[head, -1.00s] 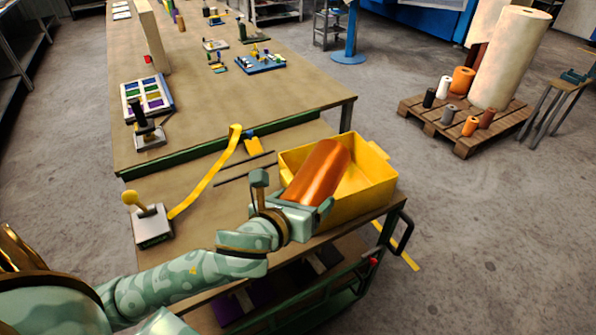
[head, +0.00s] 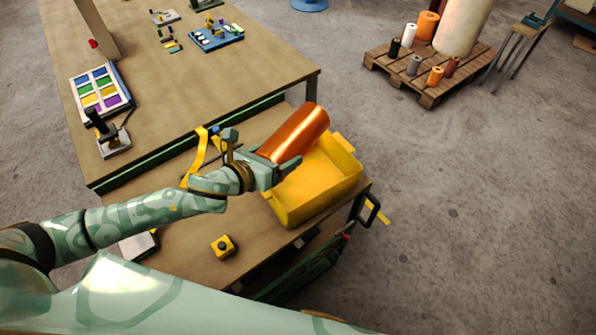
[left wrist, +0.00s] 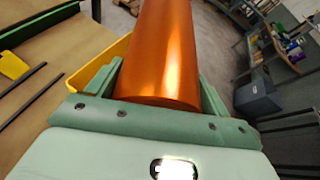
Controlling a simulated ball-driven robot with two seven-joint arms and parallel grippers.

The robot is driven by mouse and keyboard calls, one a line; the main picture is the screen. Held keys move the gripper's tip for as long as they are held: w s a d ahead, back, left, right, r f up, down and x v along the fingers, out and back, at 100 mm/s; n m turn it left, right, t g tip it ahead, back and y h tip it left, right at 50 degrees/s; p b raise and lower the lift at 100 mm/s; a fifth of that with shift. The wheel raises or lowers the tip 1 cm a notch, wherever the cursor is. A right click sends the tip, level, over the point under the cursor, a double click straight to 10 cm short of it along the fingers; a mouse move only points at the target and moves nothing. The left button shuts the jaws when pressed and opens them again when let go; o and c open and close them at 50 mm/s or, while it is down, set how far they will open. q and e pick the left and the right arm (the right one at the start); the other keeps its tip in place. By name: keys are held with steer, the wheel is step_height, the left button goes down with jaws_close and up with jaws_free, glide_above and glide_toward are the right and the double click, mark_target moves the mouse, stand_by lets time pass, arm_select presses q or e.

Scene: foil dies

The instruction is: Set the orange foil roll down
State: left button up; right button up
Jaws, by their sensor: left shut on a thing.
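The orange foil roll (head: 297,133) is a shiny copper-orange cylinder. In the head view it is tilted and overlaps the far left rim of the yellow bin (head: 325,188), appearing above it. My left gripper (head: 277,170) is shut on the roll's near end. In the left wrist view the roll (left wrist: 163,60) stands between the two green fingers and points away from the palm, with part of the yellow bin (left wrist: 97,72) behind it to the left. The bin's visible inside looks empty; its far left part is hidden. My right gripper is not in view.
The bin stands at the right end of a wooden cart top (head: 185,250). A small yellow button box (head: 224,246) and a yellow strap (head: 196,160) are on the cart. A larger bench (head: 190,95) stands behind. A pallet (head: 430,85) with several rolls is on the floor.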

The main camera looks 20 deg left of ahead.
arm_select(q)
steer(key=d+f, duration=0.1)
steer(key=w+d+f+b, duration=0.1)
steer(key=f, duration=0.1)
steer(key=w+d+f, duration=0.1)
steer(key=shift+d+f, duration=0.2)
steer(key=shift+d, duration=0.05)
steer(key=f, duration=0.1)
steer(key=f+b, duration=0.1)
steer(key=f, duration=0.1)
steer(key=d+f, duration=0.1)
steer(key=shift+w+f, duration=0.2)
steer(key=shift+w, duration=0.1)
steer(key=shift+b, duration=0.3)
steer(key=shift+f, duration=0.4)
steer(key=shift+f+b, duration=0.2)
steer(key=shift+b, duration=0.15)
